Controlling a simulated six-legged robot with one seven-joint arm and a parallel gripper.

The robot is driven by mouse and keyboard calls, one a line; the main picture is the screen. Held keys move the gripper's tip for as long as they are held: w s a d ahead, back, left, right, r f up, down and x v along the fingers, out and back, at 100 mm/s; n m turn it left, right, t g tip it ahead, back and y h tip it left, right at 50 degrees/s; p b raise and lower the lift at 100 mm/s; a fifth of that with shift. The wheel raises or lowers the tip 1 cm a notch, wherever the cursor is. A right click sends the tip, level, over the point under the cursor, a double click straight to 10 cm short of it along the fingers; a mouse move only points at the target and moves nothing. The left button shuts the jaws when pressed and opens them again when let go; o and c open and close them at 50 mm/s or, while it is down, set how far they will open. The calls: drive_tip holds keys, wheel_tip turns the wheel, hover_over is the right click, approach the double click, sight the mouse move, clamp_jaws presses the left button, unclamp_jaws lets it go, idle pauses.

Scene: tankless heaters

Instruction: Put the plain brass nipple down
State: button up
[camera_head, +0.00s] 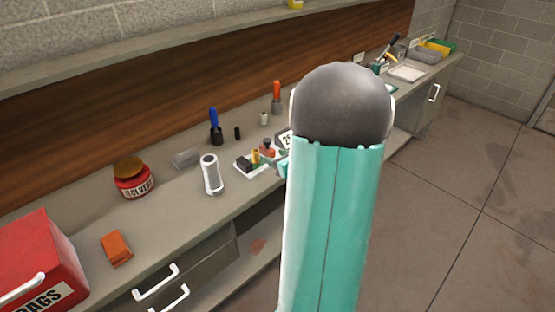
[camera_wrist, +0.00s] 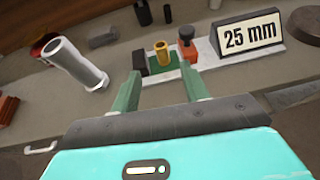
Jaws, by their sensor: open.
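The plain brass nipple (camera_wrist: 162,53) stands upright on a green patch of a small white tray (camera_wrist: 206,55). In the head view the brass nipple (camera_head: 255,156) shows as a small yellow piece among dark and red-brown pieces. My gripper (camera_wrist: 160,72) is open and empty. In the wrist view its two green fingers lie on either side of the nipple's line, with the nipple just beyond the fingertips and a visible gap to each. I cannot tell whether the fingertips are level with it. In the head view my arm hides most of the gripper.
A black block (camera_wrist: 139,58) and a red-brown piece (camera_wrist: 187,45) flank the nipple closely. A "25 mm" sign (camera_wrist: 249,36) stands to the right. A pale cylinder (camera_head: 211,174), a solvent jar (camera_head: 134,181) and an orange block (camera_head: 116,248) stand left. Bare counter lies between them.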

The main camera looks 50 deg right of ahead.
drive_tip(key=a+r+n+g+y, duration=0.2)
drive_tip(key=a+r+n+y, duration=0.25)
drive_tip(key=a+n, duration=0.8)
drive_tip(key=a+r+n+g+y, duration=0.3)
drive_tip(key=a+r+n, duration=0.3)
drive_tip(key=a, duration=1.1)
drive_tip(key=s+a+r+n+g+h, duration=0.1)
drive_tip(key=s+a+n, duration=0.3)
drive_tip(key=n, duration=0.5)
drive_tip(key=s+a+r+n+g+h, duration=0.1)
drive_tip(key=s+a+n+h, duration=0.3)
drive_tip(key=s+n, duration=0.5)
drive_tip(key=shift+s+a+r+n+g, duration=0.3)
drive_tip(key=shift+a+r+n, duration=0.2)
drive_tip(key=shift+r+n, duration=0.15)
drive_tip(key=shift+d+h, duration=0.2)
drive_tip(key=shift+h, duration=0.05)
